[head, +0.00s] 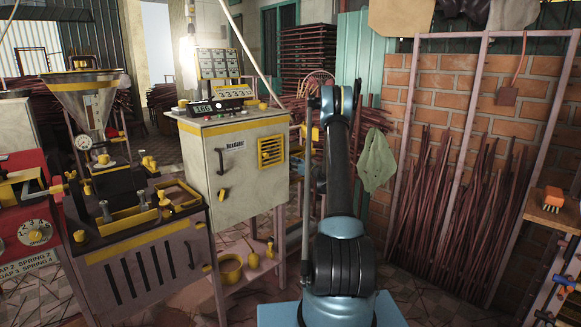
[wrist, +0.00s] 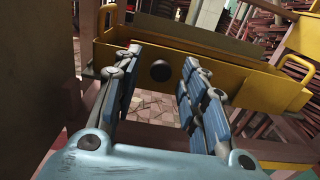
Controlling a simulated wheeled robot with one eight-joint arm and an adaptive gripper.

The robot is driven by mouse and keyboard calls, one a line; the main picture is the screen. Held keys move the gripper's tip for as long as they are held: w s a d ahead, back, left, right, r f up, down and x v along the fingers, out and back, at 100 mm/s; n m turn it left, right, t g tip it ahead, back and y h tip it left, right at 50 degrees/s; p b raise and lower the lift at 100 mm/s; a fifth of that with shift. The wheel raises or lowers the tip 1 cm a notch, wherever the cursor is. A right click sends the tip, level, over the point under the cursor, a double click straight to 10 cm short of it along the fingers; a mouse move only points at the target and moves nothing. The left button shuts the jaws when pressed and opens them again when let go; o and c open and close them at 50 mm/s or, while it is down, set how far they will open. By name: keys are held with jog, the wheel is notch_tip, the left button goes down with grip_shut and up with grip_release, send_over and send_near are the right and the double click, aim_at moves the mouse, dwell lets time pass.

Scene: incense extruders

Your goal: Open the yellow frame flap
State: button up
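In the wrist view a yellow frame (wrist: 220,60) with a long front panel and a raised handle at each end lies just ahead. A dark round knob (wrist: 160,70) shows on its front, between my fingers. My gripper (wrist: 161,60) is open, one blue-padded finger on each side of the knob. Nothing is held, and I cannot tell whether a finger touches the panel. In the head view my arm points away and hides most of this spot; a bit of yellow (head: 300,136) shows left of it. Whether this frame is the named flap I cannot tell.
A pale cabinet (head: 238,185) with a yellow vent stands left of my arm. A machine with a yellow-edged top (head: 140,240) and a metal hopper (head: 80,85) is farther left. A rack of dark sticks (head: 440,200) leans against the brick wall at right. Tiled floor lies between.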

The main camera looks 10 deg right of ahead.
grip_shut()
jog(key=shift+f, duration=0.1)
